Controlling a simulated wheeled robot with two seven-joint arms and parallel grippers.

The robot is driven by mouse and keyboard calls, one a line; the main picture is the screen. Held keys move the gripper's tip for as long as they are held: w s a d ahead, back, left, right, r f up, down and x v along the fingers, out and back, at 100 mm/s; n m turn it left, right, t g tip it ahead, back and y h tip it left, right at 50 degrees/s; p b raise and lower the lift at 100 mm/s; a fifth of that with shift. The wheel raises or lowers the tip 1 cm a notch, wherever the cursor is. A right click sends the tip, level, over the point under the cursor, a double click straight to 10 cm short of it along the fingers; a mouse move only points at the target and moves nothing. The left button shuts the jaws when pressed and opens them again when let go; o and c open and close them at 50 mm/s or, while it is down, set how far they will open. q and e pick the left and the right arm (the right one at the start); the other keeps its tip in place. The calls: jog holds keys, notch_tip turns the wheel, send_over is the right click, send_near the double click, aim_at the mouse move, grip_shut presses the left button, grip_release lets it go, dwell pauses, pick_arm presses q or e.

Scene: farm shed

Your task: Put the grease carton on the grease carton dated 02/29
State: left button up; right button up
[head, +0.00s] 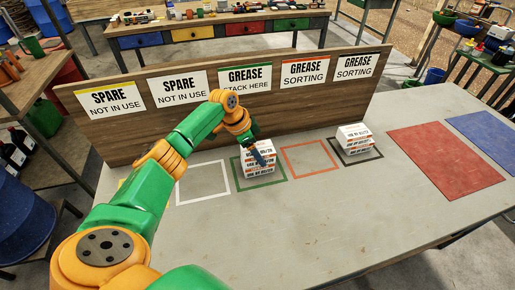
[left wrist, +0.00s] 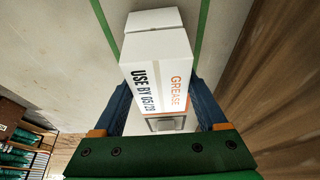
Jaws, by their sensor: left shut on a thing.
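My left gripper (head: 258,155) is shut on a white grease carton at the stack inside the green outline. The stack of white grease cartons (head: 257,172) stands under and beside the gripper, with dates too small to read surely. I cannot tell whether the held carton touches the stack. Another stack of grease cartons (head: 358,141) stands in the black outline. My right gripper is not in view.
The red outline (head: 312,158) and the white outline (head: 203,182) are empty. A wooden sign board (head: 145,125) with SPARE, GREASE STACK HERE and GREASE SORTING signs stands behind. Red (head: 430,165) and blue (head: 485,138) mats lie at the right. The front of the table is clear.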

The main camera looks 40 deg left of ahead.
pick_arm(q)
jog(key=shift+f, duration=0.15)
jog(key=o, duration=1.4)
jog(key=v, duration=1.2)
jog(key=shift+b, duration=0.35)
